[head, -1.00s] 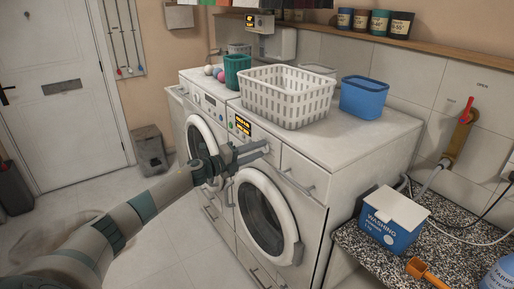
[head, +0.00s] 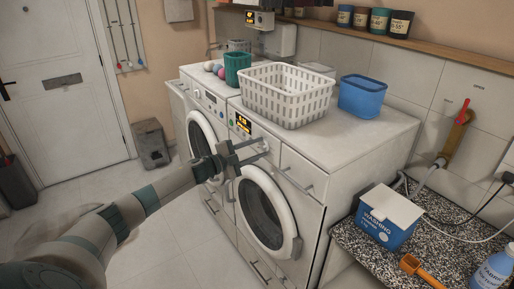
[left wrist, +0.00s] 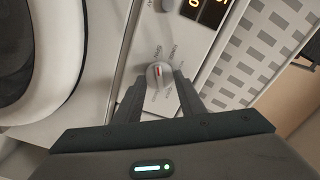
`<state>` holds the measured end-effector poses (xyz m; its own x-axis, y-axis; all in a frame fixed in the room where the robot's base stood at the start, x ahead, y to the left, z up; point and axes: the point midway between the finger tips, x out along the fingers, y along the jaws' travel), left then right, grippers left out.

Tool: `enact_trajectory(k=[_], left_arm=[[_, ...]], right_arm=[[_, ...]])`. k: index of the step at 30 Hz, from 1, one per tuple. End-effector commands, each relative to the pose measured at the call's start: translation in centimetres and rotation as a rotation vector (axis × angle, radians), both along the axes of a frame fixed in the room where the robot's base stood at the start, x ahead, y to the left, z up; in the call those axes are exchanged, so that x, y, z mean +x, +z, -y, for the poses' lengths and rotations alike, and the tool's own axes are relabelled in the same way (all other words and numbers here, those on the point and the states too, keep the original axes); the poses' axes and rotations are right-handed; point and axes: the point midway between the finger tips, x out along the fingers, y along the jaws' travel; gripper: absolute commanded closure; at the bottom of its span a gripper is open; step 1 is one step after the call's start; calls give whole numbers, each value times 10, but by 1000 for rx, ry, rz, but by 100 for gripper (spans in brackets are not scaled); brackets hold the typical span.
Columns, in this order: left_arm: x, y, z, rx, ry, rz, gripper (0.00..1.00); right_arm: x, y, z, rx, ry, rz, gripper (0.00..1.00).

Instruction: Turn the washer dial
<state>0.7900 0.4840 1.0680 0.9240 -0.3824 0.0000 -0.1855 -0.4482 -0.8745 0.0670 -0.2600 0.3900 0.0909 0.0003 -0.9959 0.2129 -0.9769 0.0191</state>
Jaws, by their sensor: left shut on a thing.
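The washer dial (left wrist: 158,74) is a round pale knob with a red mark, and printed labels surround it on the white panel. My left gripper (left wrist: 157,84) is shut on the dial, with one dark finger on each side. In the head view, my left gripper (head: 254,152) reaches the front panel of the right-hand washer (head: 350,150), below its lit orange display (head: 243,124). There the fingers partly hide the dial. My right gripper is in neither view.
A white basket (head: 285,98), a blue tub (head: 363,96) and a green cup (head: 237,68) stand on the machines. A speckled counter (head: 425,238) at right holds a washing powder box (head: 389,218). Open floor lies at left.

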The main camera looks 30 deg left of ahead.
Motion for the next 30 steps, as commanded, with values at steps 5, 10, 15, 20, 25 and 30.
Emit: enact_trajectory(k=[5,10,15,20,25,30], left_arm=[[0,0,-1,-28,2,-12,86],[0,0,-1,-32,2,-13,86],[0,0,-1,-31,2,-13,86],[0,0,-1,-30,1,-13,46],[0,0,0,-30,1,-13,46],[-2,-1,-1,-29,1,-13,46]], right_arm=[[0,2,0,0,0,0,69],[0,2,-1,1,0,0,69],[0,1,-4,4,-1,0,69],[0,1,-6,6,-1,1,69],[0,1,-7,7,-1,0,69],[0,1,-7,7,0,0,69]])
